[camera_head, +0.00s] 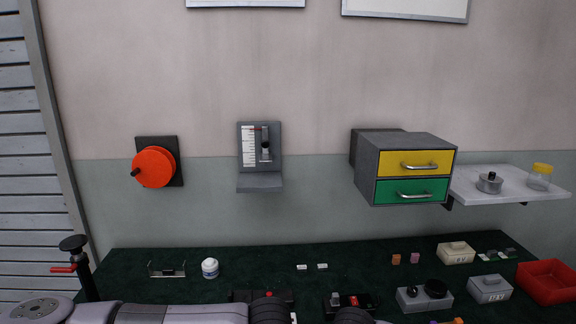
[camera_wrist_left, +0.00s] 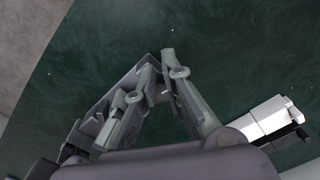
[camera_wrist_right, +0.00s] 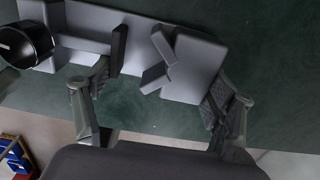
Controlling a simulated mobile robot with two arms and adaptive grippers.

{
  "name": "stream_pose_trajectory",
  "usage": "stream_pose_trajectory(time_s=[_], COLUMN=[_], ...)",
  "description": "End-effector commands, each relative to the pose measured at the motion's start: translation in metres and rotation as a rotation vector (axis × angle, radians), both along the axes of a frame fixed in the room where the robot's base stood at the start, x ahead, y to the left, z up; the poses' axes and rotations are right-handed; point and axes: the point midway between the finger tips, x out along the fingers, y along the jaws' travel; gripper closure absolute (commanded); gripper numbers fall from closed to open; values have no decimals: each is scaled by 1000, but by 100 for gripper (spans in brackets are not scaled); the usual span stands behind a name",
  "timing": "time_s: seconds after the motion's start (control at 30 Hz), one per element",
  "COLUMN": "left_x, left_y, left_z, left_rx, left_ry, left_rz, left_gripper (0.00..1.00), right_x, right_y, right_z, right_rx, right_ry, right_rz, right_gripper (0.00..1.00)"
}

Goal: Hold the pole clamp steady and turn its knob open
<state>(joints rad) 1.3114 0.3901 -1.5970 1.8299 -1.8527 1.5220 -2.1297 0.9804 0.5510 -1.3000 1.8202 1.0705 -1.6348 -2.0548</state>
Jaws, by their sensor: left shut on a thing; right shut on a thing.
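The grey pole clamp (camera_wrist_right: 195,65) lies on the green table in the right wrist view, with two facing jaws and a gap between them. Its black round knob (camera_wrist_right: 22,45) is at the left end. Neither gripper shows clearly in the head view.
A white and black object (camera_wrist_left: 272,118) lies right of my left gripper. A post with a red lever (camera_head: 88,283) stands at left.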

Motion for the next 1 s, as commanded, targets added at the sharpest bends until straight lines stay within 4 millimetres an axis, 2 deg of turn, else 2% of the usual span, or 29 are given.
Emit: stream_pose_trajectory(time_s=[0.03,0.5,1.0], left_x=[-6,-12,-13], left_y=[-7,-20,-22], left_z=[-9,-9,-9], left_rx=[-12,-13,-13], left_ry=[12,16,18], left_rz=[-8,-13,-16], left_gripper=[100,100,100], right_x=[-4,-4,-4], right_y=[7,8,8], right_z=[0,0,0], right_rx=[16,19,20], right_ry=[6,5,4], right_rz=[19,19,18], right_gripper=[54,53,53])
